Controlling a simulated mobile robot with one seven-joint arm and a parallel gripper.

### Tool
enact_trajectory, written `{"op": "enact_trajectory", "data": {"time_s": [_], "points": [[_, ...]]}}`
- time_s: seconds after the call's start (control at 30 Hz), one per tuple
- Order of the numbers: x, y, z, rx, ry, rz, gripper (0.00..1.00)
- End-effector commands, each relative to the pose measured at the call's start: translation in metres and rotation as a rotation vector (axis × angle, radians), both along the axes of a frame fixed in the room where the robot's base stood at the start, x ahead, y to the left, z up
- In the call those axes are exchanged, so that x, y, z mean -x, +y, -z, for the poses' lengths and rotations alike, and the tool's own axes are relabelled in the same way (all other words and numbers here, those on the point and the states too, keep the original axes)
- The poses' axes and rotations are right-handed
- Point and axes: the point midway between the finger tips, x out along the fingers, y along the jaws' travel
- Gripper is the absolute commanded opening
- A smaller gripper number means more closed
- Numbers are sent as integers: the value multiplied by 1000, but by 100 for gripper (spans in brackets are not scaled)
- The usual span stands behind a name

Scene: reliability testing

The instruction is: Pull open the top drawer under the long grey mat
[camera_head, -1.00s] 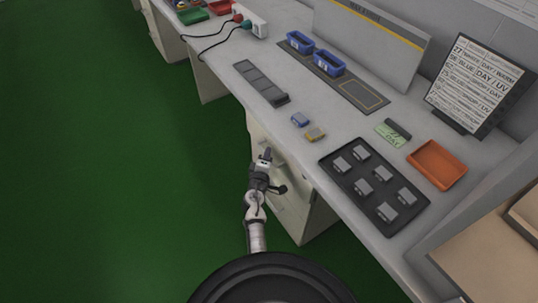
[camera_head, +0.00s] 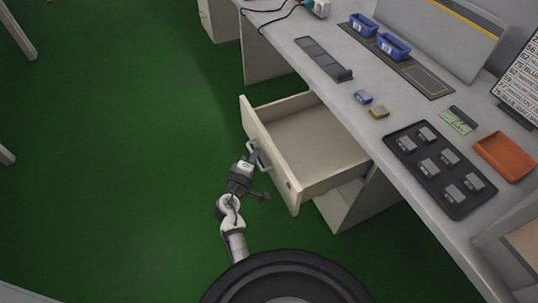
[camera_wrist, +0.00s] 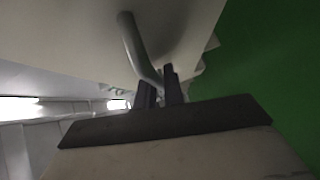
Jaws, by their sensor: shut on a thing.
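The top drawer (camera_head: 313,143) stands well out from its cabinet under the bench, and its inside looks empty. Its front panel (camera_head: 270,155) carries a bar handle (camera_head: 259,158). My gripper (camera_head: 252,158) is at this handle, outside the drawer front. In the wrist view my gripper's two dark fingers (camera_wrist: 160,90) are closed around the grey handle bar (camera_wrist: 135,45). The exact contact at the fingertips is partly hidden.
The cabinet (camera_head: 350,205) stands below. Green floor (camera_head: 130,150) is clear to the left.

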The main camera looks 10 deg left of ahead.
Motion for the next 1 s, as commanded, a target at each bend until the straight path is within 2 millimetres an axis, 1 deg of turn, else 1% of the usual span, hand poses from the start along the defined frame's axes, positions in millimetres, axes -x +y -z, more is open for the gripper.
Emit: {"op": "enact_trajectory", "data": {"time_s": [0.03,0.1,0.2,0.3,0.5,0.87,0.9,1.0], "points": [[7,12,4,-2,-1,-8,0],[15,23,3,-1,-1,-6,0],[24,36,2,-1,-1,-6,0],[31,45,1,-2,-1,-5,0],[38,54,0,-1,-1,-3,0],[38,55,-1,-1,-1,-2,0],[38,54,-1,-1,-1,-2,15],[38,54,-1,-1,-1,-1,28]]}}
